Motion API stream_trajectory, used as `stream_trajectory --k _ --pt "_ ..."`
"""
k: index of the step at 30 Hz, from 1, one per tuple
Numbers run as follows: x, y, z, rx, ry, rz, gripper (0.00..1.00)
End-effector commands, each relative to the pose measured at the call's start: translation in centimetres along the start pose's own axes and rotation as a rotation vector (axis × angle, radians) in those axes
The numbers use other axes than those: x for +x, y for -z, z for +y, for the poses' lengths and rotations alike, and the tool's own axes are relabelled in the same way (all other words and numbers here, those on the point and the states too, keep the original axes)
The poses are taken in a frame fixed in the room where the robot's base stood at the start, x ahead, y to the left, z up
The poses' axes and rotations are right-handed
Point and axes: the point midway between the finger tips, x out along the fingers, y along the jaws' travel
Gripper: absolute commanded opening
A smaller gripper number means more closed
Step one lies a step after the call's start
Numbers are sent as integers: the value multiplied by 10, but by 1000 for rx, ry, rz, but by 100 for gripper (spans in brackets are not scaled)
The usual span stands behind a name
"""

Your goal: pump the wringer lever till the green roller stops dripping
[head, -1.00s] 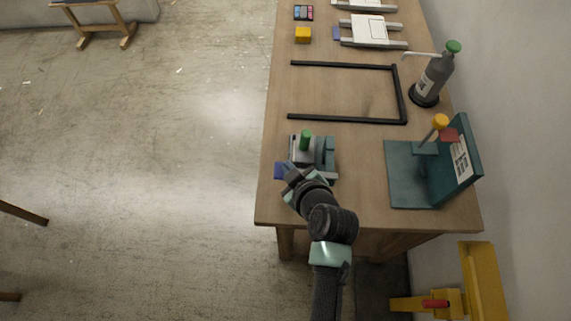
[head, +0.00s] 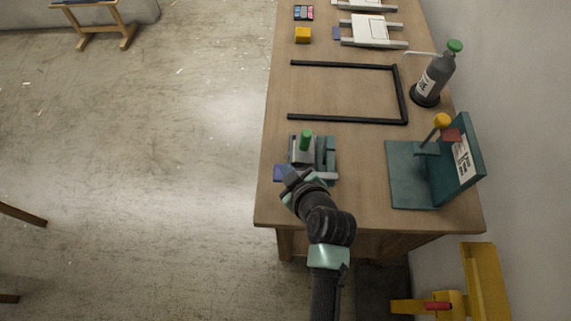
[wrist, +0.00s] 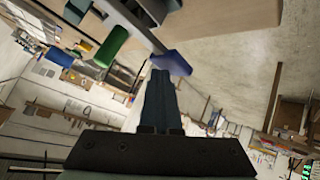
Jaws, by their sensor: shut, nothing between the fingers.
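A small grey and teal device (head: 327,155) sits near the table's front left edge. A green roller (head: 306,140) stands out on it; the roller also shows in the wrist view (wrist: 108,47). A grey bar (wrist: 143,32) in the wrist view leads to a blue end piece (wrist: 170,62), which also shows beside the device in the head view (head: 280,173). My gripper (wrist: 157,74) is shut and empty, its tips close to the blue piece; contact cannot be told. My arm partly hides the device's near side. No drips can be made out.
A teal stand (head: 410,175) with a yellow-knobbed lever (head: 442,121) is to the right. A yellow fixture (head: 482,275) is by the wall, lower right.

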Motion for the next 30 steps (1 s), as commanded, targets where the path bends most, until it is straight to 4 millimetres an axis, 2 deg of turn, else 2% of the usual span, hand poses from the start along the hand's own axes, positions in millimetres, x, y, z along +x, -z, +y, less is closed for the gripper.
stream_trajectory --k 30 --pt "9 -7 -8 0 2 0 0"
